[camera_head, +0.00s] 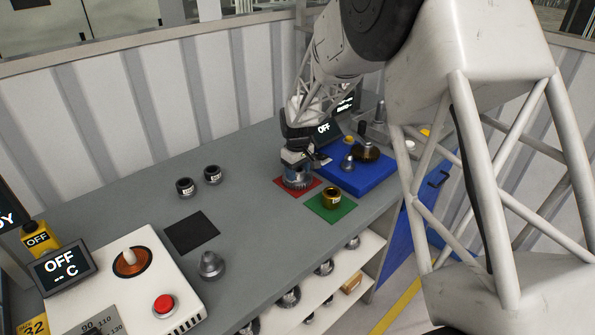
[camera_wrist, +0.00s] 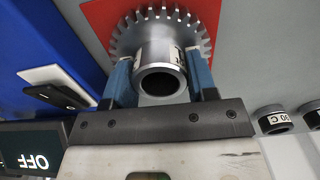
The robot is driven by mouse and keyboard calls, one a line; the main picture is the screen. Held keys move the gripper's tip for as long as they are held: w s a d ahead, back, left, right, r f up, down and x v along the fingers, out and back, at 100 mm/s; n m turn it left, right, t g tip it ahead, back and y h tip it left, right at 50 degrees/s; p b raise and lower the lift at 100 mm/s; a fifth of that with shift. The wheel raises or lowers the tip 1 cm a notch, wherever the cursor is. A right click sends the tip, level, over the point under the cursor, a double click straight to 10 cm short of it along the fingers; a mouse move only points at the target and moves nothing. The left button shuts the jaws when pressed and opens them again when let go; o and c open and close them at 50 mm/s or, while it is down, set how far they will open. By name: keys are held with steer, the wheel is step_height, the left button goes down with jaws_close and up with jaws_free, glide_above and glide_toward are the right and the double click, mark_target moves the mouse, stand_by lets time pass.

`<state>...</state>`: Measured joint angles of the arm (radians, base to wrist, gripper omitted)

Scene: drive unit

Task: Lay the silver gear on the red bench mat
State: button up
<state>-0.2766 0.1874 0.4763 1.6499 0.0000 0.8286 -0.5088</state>
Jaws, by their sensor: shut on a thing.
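The silver gear (camera_wrist: 160,50), a toothed disc with a hollow hub, is between the blue fingers of my gripper (camera_wrist: 160,76) in the wrist view. The fingers are shut on its hub. Behind the gear is the red bench mat (camera_wrist: 97,18), with red showing on both sides of the teeth. In the head view my gripper (camera_head: 298,166) points down at the red mat (camera_head: 310,189), with the gear (camera_head: 298,184) low over it or on it. I cannot tell whether the gear touches the mat. The gear covers much of the mat.
A green mat (camera_head: 332,208) with a brass-coloured part (camera_head: 331,197) lies just right of the red mat. A blue fixture (camera_head: 365,178) stands behind them. A bare black mat (camera_head: 192,232), two dark rings (camera_head: 199,180) and a silver part (camera_head: 211,265) are further left.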

steer(key=shift+f, duration=0.1)
steer(key=o, duration=0.9)
step_height(320, 180, up, 12)
steer(key=shift+r, duration=0.1)
stand_by(0.5)
steer(key=shift+r, duration=0.1)
stand_by(0.7)
